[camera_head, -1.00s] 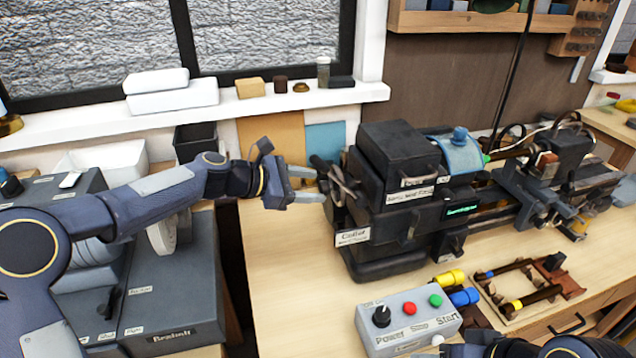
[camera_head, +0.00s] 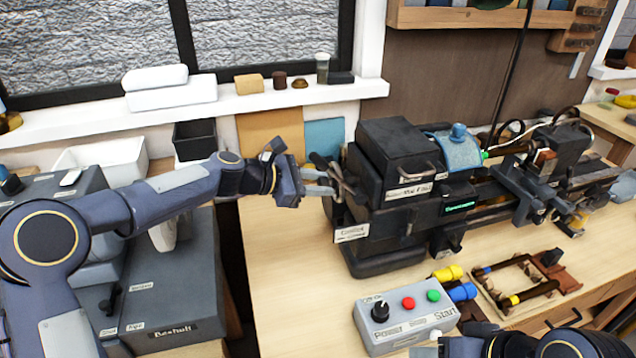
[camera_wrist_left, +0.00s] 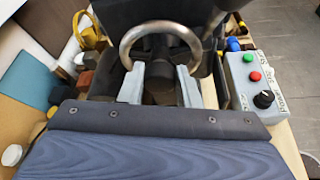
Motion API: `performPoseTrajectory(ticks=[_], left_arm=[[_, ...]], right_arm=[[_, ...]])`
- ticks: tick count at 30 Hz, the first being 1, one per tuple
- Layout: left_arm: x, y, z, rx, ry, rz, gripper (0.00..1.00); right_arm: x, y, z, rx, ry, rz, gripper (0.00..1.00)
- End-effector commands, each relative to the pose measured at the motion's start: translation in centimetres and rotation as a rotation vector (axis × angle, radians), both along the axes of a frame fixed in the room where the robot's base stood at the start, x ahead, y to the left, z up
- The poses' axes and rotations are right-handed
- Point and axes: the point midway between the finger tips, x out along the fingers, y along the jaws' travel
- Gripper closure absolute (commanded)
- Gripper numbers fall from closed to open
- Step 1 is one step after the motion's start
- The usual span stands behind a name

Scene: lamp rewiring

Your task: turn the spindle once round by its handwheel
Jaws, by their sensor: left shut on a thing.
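The lathe (camera_head: 395,165) is a dark machine with a boxy headstock on the bench. Its handwheel (camera_head: 345,187) is on the headstock's left end. In the left wrist view the handwheel (camera_wrist_left: 163,27) is a grey metal ring in front of the dark headstock. My left gripper (camera_head: 322,181) reaches in from the left, its fingers at the handwheel. In the left wrist view the left gripper's fingers (camera_wrist_left: 160,85) lie either side of the wheel's centre, shut on it. The spindle is hidden behind the wheel. Part of my right arm shows at the bottom right, its fingers unseen.
A control box (camera_head: 408,318) with a black knob, red and green buttons stands in front of the lathe. A wooden frame (camera_head: 520,285) lies right of it. The windowsill (camera_head: 200,108) runs behind. Bare bench (camera_head: 285,270) lies left of the control box.

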Motion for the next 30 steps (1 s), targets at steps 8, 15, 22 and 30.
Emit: performPoseTrajectory(ticks=[8,15,22,30], left_arm=[[-0.1,0.0,-0.3,0.008,-0.041,-0.001,0.93],[-0.1,0.0,-0.5,0.027,-0.132,-0.001,0.93],[-0.2,0.0,-0.6,0.048,-0.244,0.001,0.93],[-0.4,-0.1,-0.7,0.075,-0.378,0.000,0.93]], right_arm=[[0.0,0.0,-1.1,0.000,0.000,0.000,0.48],[0.0,0.0,-3.1,0.000,0.000,0.000,0.48],[0.0,0.0,-5.4,0.000,0.000,0.000,0.48],[0.0,0.0,-8.3,0.000,0.000,0.000,0.48]])
